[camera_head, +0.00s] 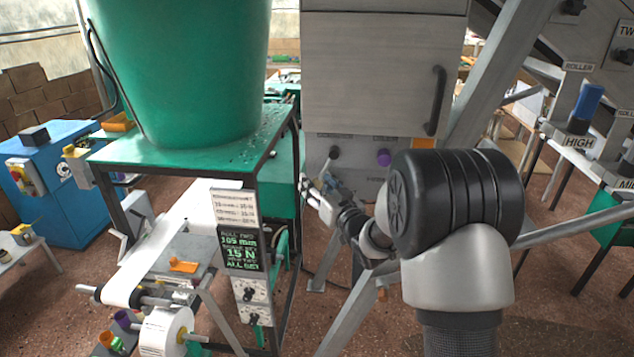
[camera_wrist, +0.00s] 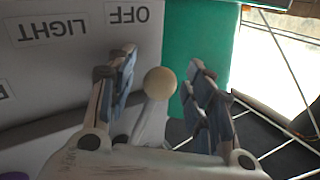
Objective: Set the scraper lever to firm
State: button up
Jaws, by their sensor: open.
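The lever has a round tan knob (camera_wrist: 160,83) on a pale shaft (camera_wrist: 150,124). In the wrist view it stands beside a grey panel (camera_wrist: 70,75) with upside-down labels OFF (camera_wrist: 128,14) and LIGHT (camera_wrist: 55,28). A third label is cut off at the left edge. The knob is nearest OFF. My gripper (camera_wrist: 165,85) is open, with a finger on each side of the knob and no visible contact. In the head view my gripper (camera_head: 318,192) is near the lower left of the grey cabinet (camera_head: 370,75). The lever is not clear there.
A green tub (camera_head: 180,70) stands on a green frame left of my arm, with a paper roll (camera_head: 163,332) and display (camera_head: 240,248) below. A purple knob (camera_head: 383,157) is on the cabinet panel. In the wrist view, a green surface (camera_wrist: 205,45) lies close beside the right finger.

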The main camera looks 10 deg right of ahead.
jog(key=shift+w, duration=0.1)
grip_shut()
dwell(0.7)
